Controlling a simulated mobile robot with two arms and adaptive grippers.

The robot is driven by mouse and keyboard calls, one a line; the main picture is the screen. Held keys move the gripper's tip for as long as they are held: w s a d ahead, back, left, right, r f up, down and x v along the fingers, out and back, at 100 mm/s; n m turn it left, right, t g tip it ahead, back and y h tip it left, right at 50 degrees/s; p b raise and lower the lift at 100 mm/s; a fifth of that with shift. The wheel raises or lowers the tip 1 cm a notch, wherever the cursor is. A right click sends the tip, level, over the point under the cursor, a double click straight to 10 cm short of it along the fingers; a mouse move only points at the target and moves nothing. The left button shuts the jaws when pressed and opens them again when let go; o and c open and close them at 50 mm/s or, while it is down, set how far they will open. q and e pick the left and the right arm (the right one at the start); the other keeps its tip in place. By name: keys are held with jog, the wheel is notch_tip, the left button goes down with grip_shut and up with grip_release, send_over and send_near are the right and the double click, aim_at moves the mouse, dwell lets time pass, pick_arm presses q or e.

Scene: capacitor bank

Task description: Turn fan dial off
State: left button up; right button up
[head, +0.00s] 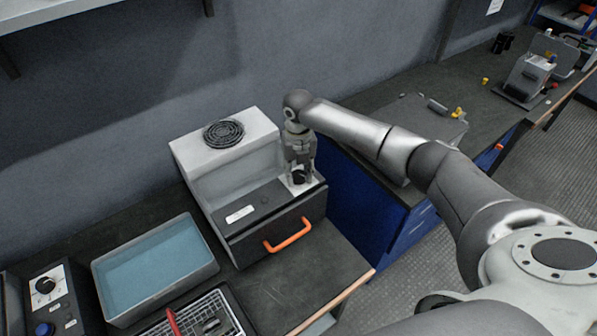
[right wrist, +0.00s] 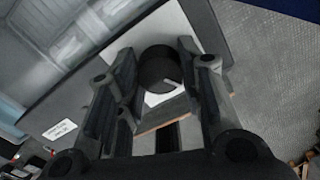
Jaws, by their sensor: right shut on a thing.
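The fan dial (head: 299,177) is a black knob on a white plate at the right end of the grey box's sloped front panel. It also shows in the right wrist view (right wrist: 159,68) as a dark round knob between the fingers. My right gripper (head: 299,172) points down over the dial, and its fingers are shut on it, one on each side. In the right wrist view my right gripper (right wrist: 160,85) has a finger left and right of the knob. The dial's pointer mark is hidden. My left gripper is not in view.
The grey box (head: 240,160) has a round fan grille (head: 223,134) on top and an orange handle (head: 288,236) in front. A tray of blue liquid (head: 155,268) and a wire basket (head: 205,318) stand to its left. A blue cabinet (head: 362,208) stands at its right.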

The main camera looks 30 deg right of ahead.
aim_at(298, 174)
dwell(0.3)
jog(key=o, duration=1.1)
jog(key=shift+c, duration=0.2)
notch_tip(298, 174, up, 12)
jog(key=shift+f, duration=0.1)
